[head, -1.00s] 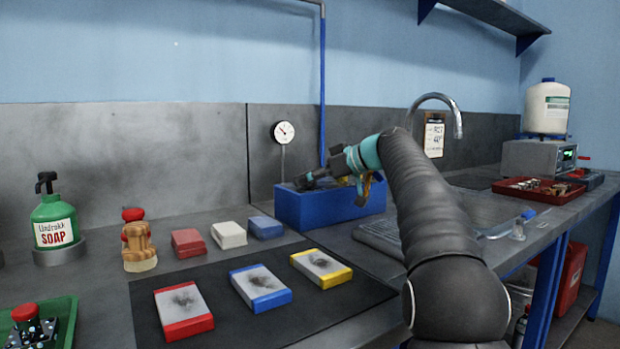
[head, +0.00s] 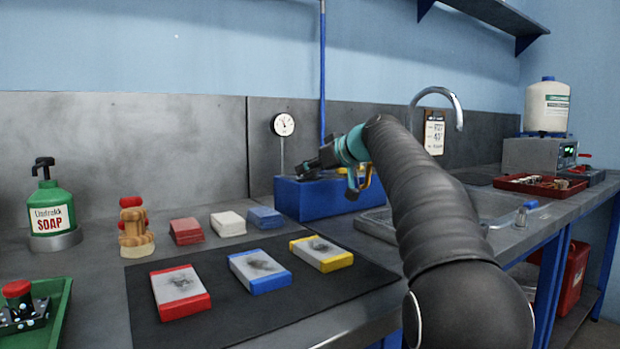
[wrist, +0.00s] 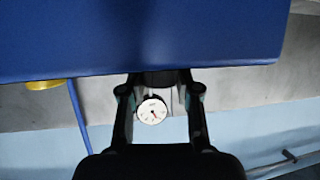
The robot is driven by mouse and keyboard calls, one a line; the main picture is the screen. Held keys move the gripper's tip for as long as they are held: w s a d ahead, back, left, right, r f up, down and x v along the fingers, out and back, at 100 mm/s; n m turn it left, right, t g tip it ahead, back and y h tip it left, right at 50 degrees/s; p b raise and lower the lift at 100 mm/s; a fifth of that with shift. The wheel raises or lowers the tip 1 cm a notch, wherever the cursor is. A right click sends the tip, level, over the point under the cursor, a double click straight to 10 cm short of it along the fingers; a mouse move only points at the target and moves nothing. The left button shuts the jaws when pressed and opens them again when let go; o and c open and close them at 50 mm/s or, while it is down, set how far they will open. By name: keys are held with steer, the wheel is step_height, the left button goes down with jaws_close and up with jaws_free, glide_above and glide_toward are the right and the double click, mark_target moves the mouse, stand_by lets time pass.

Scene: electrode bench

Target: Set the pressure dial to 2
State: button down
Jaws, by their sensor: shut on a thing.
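A round white pressure gauge (head: 283,124) with a dark needle stands on a thin stem at the back wall, behind the blue box (head: 330,203). Its numbers are too small to read. The gauge also shows between my fingers in the wrist view (wrist: 151,111), beyond them. My gripper (head: 302,172) is at the left end of the blue box, near its top edge. In the wrist view my gripper (wrist: 160,84) is shut on a dark knob-like part (wrist: 160,78) by the box edge. The fingers hide most of this part.
A blue pipe (head: 322,75) runs up the wall behind the box. The sink tap (head: 437,97) stands to the right. Red, blue and yellow-edged blocks lie on a black mat (head: 225,305) in front. Soap (head: 50,212) stands at the left.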

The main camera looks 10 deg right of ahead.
steer(key=shift+a+m+t+h, duration=0.1)
steer(key=shift+m+t+h, duration=0.4)
steer(key=shift+m+h, duration=0.65)
steer(key=shift+m+t+h+p, duration=0.4)
steer(key=shift+m+h+p, duration=0.1)
steer(key=shift+m+h, duration=0.55)
steer(key=c, duration=0.8)
jaws_free()
steer(key=shift+s, duration=0.1)
steer(key=v, duration=1.1)
steer(key=shift+s+r, duration=0.3)
steer(key=shift+s, duration=0.05)
